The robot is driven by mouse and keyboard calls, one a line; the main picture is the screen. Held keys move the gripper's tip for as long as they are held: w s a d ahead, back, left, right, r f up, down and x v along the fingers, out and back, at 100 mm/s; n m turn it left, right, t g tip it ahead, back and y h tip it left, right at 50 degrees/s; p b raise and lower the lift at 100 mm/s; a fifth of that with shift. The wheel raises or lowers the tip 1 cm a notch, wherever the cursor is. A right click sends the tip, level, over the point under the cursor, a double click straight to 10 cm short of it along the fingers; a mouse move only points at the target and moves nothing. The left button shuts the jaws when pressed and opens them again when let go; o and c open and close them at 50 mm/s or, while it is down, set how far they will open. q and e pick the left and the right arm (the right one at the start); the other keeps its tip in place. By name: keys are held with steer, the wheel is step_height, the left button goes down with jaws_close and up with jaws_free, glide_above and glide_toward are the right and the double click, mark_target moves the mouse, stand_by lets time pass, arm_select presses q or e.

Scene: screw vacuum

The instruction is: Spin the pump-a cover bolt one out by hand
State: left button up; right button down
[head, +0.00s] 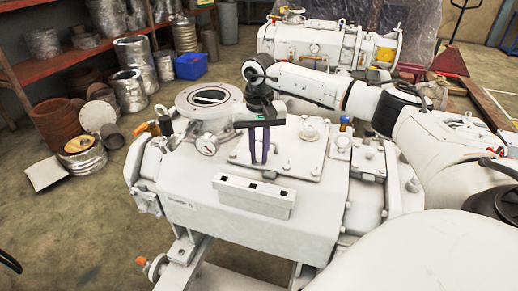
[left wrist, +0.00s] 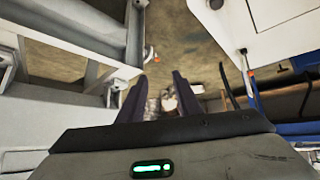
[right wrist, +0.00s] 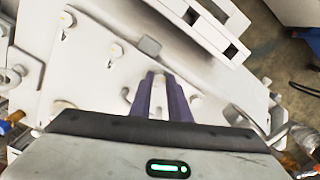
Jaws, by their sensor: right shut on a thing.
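The white pump (head: 255,215) stands in the middle of the head view with a flat cover plate (head: 300,160) on top. My right gripper (head: 258,162) points down at the cover's front-left part, its dark purple fingers close together. In the right wrist view the fingers (right wrist: 158,76) are shut on a small pale cover bolt that is mostly hidden between them. Another cover bolt (right wrist: 116,51) shows on the plate in that view. My left gripper (left wrist: 160,76) shows only in the left wrist view; its fingers are apart and nothing is seen between them.
A white slotted bar (head: 253,195) sits in front of the cover. A round port (head: 210,97) and a gauge (head: 206,145) stand left of the gripper. A second pump (head: 320,48) is behind. Shelves (head: 60,65) with metal parts and a blue bin (head: 191,66) are at left.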

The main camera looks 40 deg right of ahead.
mark_target(258, 160)
steer(key=shift+s+a+f, duration=0.1)
steer(key=shift+s+f, duration=0.1)
steer(key=shift+f, duration=0.1)
steer(key=c, duration=1.7)
jaws_free()
steer(key=shift+o, duration=0.2)
steer(key=shift+w, duration=0.1)
steer(key=shift+w+r, duration=0.1)
steer(key=shift+w+r, duration=0.1)
steer(key=shift+r, duration=0.5)
step_height(258, 160, up, 9)
steer(key=shift+b, duration=0.4)
steer(key=shift+r, duration=0.1)
